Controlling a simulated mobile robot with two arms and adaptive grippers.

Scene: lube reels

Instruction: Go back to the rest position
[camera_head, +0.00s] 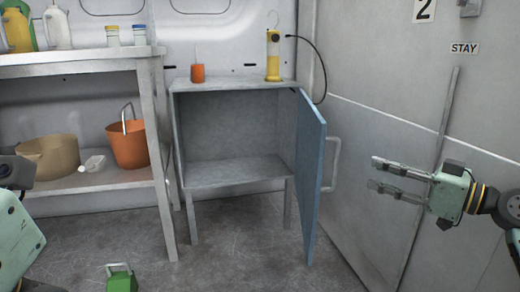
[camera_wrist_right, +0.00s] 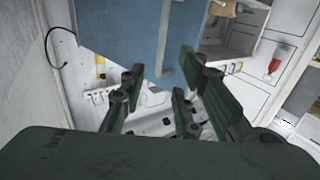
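My right gripper (camera_head: 376,174) is at the right of the head view, level, with its fingers pointing left toward the open blue door (camera_head: 311,160) of the grey cabinet. Its fingers are apart with nothing between them, and it does not touch the door handle (camera_head: 333,163). In the right wrist view the gripper (camera_wrist_right: 155,85) also shows spread, empty fingers, with the blue door (camera_wrist_right: 135,35) beyond them. At the left edge of the head view, part of my left arm shows; its fingertips are out of the picture.
The grey cabinet (camera_head: 235,175) is empty inside. An orange can (camera_head: 198,73) and a yellow lamp (camera_head: 273,55) stand on top. A shelf (camera_head: 75,65) at left holds bottles, jars and an orange bucket (camera_head: 128,143). A green object (camera_head: 121,279) is on the floor. A grey wall is at right.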

